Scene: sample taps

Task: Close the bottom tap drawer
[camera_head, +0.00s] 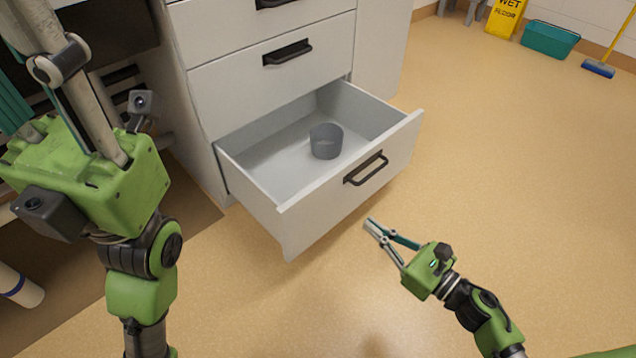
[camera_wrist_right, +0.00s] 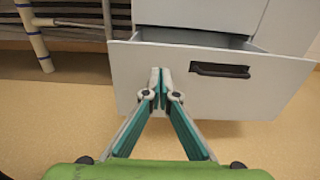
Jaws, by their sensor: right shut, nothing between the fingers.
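The bottom drawer (camera_head: 300,215) is pulled well out of the white cabinet, with a black bar handle (camera_head: 366,168) on its front. A small grey cup (camera_head: 326,141) stands inside it. My right gripper (camera_head: 369,224) is shut and empty, in front of the drawer and below its handle in the head view. In the right wrist view the drawer front (camera_wrist_right: 215,95) fills the upper middle, and the fingertips (camera_wrist_right: 160,90) overlap it left of the handle (camera_wrist_right: 220,70); contact cannot be told. My left arm stands at the left; its fingertips are out of frame.
The drawers above (camera_head: 275,85) are shut. The floor (camera_head: 500,190) to the right is clear. A yellow wet-floor sign (camera_head: 504,17), a teal bucket (camera_head: 549,39) and a broom (camera_head: 598,68) stand far back at the right.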

